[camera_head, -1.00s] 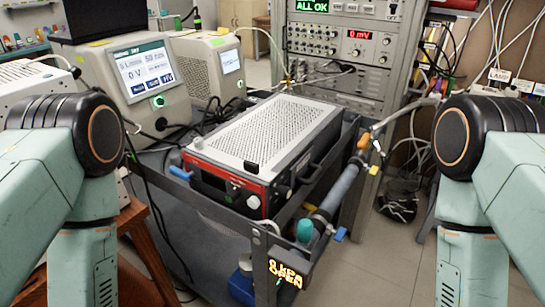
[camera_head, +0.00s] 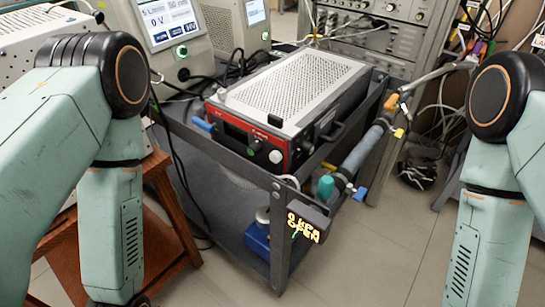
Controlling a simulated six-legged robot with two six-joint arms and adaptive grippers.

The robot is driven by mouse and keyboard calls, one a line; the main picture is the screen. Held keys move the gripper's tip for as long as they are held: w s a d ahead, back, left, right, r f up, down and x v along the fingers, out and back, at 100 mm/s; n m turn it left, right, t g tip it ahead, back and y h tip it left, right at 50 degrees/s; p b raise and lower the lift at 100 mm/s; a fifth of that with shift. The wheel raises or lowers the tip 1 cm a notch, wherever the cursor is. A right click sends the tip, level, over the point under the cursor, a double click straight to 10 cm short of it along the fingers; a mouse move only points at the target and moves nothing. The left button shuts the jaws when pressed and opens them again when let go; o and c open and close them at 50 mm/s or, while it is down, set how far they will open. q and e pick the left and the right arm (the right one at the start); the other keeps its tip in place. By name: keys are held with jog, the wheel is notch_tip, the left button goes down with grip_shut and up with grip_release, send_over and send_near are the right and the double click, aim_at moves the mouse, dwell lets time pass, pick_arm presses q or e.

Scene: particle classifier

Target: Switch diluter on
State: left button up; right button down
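A grey box with a perforated top (camera_head: 295,88) and a red front lies on the cart in the middle of the head view. It may be the diluter; I cannot read a label that says so. Its front has a dark panel (camera_head: 237,136), a white knob (camera_head: 276,156) and a smaller knob beside it. A small black part (camera_head: 275,120) sits at its top front edge. Whether it is on I cannot tell. My two arms hang at the left and right edges, apart from the box. Both grippers are out of view below.
The dark cart (camera_head: 284,240) has a lower shelf and a yellow-lettered display (camera_head: 303,228) on its front corner. A blue-ended tube (camera_head: 203,124) sticks out at the left. Screened instruments (camera_head: 170,30) stand behind left, a rack (camera_head: 385,40) behind. Floor at right front is clear.

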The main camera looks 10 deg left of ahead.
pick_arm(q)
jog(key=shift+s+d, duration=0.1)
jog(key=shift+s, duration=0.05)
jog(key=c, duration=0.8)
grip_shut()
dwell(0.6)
